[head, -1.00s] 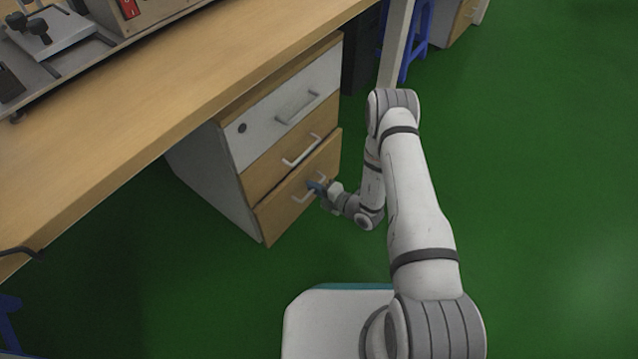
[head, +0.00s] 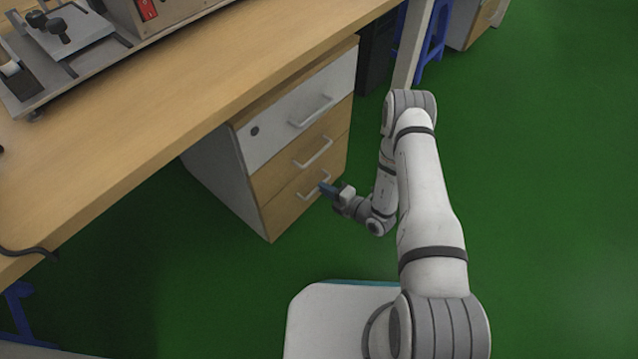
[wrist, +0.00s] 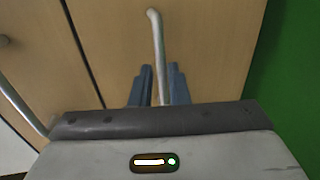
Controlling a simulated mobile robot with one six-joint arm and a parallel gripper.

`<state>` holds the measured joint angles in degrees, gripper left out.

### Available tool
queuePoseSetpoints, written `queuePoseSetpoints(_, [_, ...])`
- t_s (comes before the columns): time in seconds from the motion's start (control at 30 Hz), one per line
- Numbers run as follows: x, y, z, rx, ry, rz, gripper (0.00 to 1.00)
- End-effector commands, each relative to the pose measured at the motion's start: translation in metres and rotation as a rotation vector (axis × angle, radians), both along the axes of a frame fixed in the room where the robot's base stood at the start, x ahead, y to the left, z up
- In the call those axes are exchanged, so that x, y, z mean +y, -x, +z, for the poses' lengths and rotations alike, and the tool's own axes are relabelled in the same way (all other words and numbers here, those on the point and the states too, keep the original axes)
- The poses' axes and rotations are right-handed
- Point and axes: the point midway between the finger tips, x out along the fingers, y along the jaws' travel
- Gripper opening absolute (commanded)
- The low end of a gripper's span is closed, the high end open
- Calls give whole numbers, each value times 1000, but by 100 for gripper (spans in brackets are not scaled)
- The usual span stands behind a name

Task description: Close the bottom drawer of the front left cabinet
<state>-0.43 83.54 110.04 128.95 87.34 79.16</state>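The front left cabinet stands under the wooden bench, with a white top drawer (head: 299,112) and two wood-coloured drawers below. The bottom drawer (head: 288,208) looks flush with the front of the cabinet. Its metal handle (head: 304,197) also shows in the wrist view (wrist: 158,45). My gripper (head: 325,188) is at this handle. In the wrist view its two blue fingers (wrist: 160,86) lie on either side of the handle bar with little gap, and appear shut on it. The fingers' lower parts are hidden behind the gripper body.
The middle drawer (head: 285,175) and its handle (head: 314,153) are just above my gripper. The bench top (head: 150,120) overhangs the cabinet. A bench leg (head: 412,45) and a blue stool (head: 436,40) stand behind. The green floor (head: 540,200) is clear to the right.

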Motion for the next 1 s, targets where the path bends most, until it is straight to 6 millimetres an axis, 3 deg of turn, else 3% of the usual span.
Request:
queuePoseSetpoints(0.1, [-18, 13, 6, 6, 0, -8, 15])
queuePoseSetpoints(0.3, [-33, 24, 8, 5, 1, -7, 15])
queuePoseSetpoints(1.0, [-35, 26, 6, 7, 1, -7, 15])
